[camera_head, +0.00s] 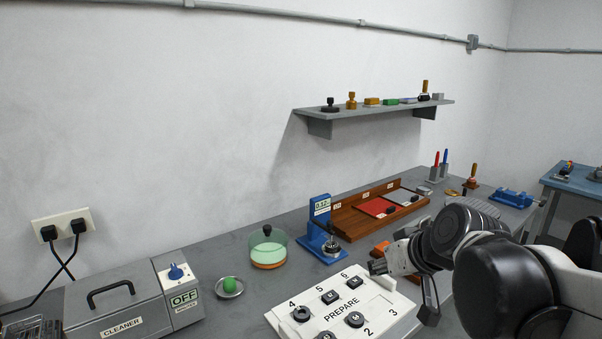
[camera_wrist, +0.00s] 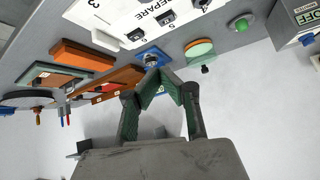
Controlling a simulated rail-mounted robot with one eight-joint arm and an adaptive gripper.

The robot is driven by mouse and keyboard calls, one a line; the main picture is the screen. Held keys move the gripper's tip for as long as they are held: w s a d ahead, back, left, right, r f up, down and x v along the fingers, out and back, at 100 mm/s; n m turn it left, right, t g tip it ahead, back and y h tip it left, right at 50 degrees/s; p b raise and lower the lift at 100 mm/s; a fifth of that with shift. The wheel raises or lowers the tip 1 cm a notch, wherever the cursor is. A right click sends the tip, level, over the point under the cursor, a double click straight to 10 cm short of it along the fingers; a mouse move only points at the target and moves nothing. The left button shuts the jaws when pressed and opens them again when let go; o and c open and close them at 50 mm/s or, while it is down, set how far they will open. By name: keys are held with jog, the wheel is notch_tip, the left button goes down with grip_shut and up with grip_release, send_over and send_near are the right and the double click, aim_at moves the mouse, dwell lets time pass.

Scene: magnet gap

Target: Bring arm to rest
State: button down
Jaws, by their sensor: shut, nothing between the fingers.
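My arm (camera_head: 505,285) reaches in from the right in the head view, bent above the bench near the PREPARE panel. My gripper (camera_wrist: 158,76) shows in the wrist view with its two green-lined fingers angled together at the tips; it is shut and holds nothing. The wrist view is upside down, with the white PREPARE panel (camera_wrist: 140,18) at its top. In the head view, the arm covers part of the bench at the right, and the fingers cannot be made out clearly.
The PREPARE panel (camera_head: 342,312) lies close beside the arm. The CLEANER box (camera_head: 120,310) is at left. A wall shelf (camera_head: 375,112) holds several small items.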

jog(key=s+d+f+m+h, duration=0.1)
jog(key=s+d+f, duration=0.1)
jog(key=s, duration=0.6)
jog(key=s+d+f+m+g+h, duration=0.1)
jog(key=s+d+h, duration=0.1)
jog(key=s, duration=0.5)
jog(key=shift+s+d+f+m, duration=0.25)
jog(key=shift+s+f+m, duration=0.15)
